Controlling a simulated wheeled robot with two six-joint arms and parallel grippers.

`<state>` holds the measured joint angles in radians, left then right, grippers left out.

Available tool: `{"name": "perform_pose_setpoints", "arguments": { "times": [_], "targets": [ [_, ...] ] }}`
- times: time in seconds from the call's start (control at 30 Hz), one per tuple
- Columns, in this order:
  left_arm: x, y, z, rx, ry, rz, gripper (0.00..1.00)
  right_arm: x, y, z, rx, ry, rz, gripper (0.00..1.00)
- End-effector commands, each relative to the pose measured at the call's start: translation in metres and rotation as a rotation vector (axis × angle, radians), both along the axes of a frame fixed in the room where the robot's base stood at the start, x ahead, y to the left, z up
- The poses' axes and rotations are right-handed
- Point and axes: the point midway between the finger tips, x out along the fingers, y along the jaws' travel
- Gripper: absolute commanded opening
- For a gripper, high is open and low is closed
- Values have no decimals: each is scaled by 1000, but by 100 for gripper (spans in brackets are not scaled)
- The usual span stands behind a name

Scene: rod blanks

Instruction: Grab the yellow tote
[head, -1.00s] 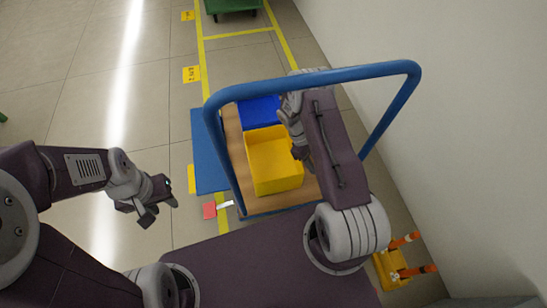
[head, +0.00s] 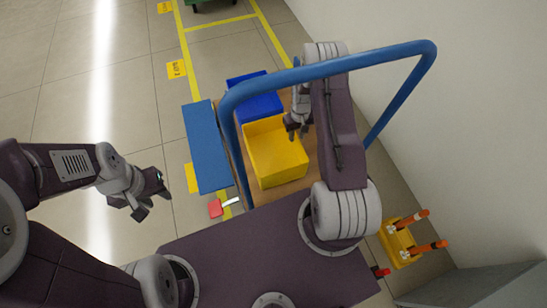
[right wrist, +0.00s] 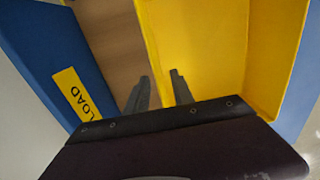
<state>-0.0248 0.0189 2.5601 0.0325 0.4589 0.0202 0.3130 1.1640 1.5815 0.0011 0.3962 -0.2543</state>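The yellow tote (head: 283,170) is an open box on the wooden deck of a blue-handled cart in the head view. Its inside looks empty. In the right wrist view the tote (right wrist: 205,45) fills the upper middle. My right gripper (head: 292,133) is at the tote's right rim in the head view. In the right wrist view its two fingers (right wrist: 158,88) are apart, with the tote's wall edge between them; whether they touch it I cannot tell. My left gripper (head: 150,206) is open and empty, over the floor left of the cart.
A blue tote (head: 257,105) stands behind the yellow one. The cart's blue handle (head: 330,68) arches over the deck, close to my right arm. Floor on the left is clear.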

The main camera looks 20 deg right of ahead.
Motion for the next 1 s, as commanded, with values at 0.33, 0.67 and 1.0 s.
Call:
{"name": "perform_pose_setpoints", "arguments": {
  "times": [0.33, 0.67, 1.0],
  "targets": [
    [0, 0, -35, 0, 0, 0, 36, 2, -4, -42, 0, 0, 1, 29],
    [0, 0, -43, 0, 0, 0, 36, 3, -4, -58, -1, 0, 2, 29],
    [0, 0, -43, 0, 0, 0, 36, 3, -4, -58, -1, 0, 2, 0]
  ]
}}
